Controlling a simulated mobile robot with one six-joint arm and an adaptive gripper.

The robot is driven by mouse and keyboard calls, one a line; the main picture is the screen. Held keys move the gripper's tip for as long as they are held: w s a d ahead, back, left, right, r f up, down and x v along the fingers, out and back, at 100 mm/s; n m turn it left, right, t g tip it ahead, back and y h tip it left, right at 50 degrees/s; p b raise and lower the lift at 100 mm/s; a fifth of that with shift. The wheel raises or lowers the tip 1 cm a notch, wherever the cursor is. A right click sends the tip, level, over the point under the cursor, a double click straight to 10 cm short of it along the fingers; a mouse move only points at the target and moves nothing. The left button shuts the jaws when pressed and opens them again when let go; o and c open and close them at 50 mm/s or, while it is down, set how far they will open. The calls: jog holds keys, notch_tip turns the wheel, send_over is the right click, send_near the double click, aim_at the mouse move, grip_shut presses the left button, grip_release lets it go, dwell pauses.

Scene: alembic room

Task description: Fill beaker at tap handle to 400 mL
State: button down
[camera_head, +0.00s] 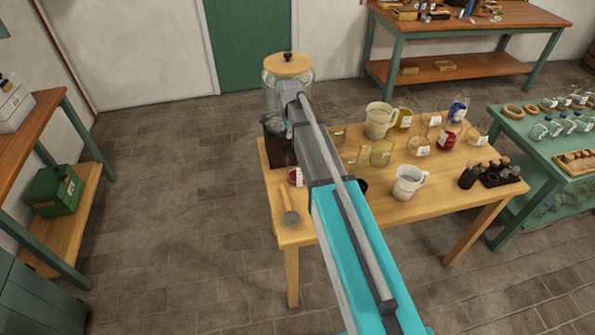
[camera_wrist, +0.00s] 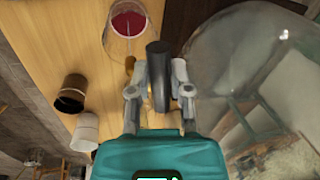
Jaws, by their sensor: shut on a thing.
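A dark grey bar, which looks like the tap handle (camera_wrist: 158,72), stands between the fingers of my gripper (camera_wrist: 160,92) in the wrist view, and the fingers are closed on it. A large clear glass vessel (camera_wrist: 238,50) is right beside it. In the head view this looks like the glass jar (camera_head: 271,76) with a wooden lid on the table's far left corner. A clear container with red contents (camera_wrist: 128,22) is near the gripper in the wrist view; whether it is the beaker under the tap, I cannot tell. My arm hides the gripper and tap in the head view.
The wooden table (camera_head: 345,205) holds several glass beakers, a large jug (camera_head: 380,120), a white jug (camera_head: 409,181) and dark bottles (camera_head: 491,175). A pestle-like tool (camera_head: 289,217) lies at the front left corner. A green table (camera_head: 540,150) stands right. The floor at left is clear.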

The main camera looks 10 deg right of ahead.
jog(key=shift+s+d+n, duration=0.15)
jog(key=shift+s+n, duration=0.1)
jog(key=shift+n, duration=0.75)
jog(key=shift+s+d+n+y, duration=0.15)
jog(key=shift+s+n+y, duration=0.15)
jog(key=shift+n, duration=0.7)
dwell(6.0)
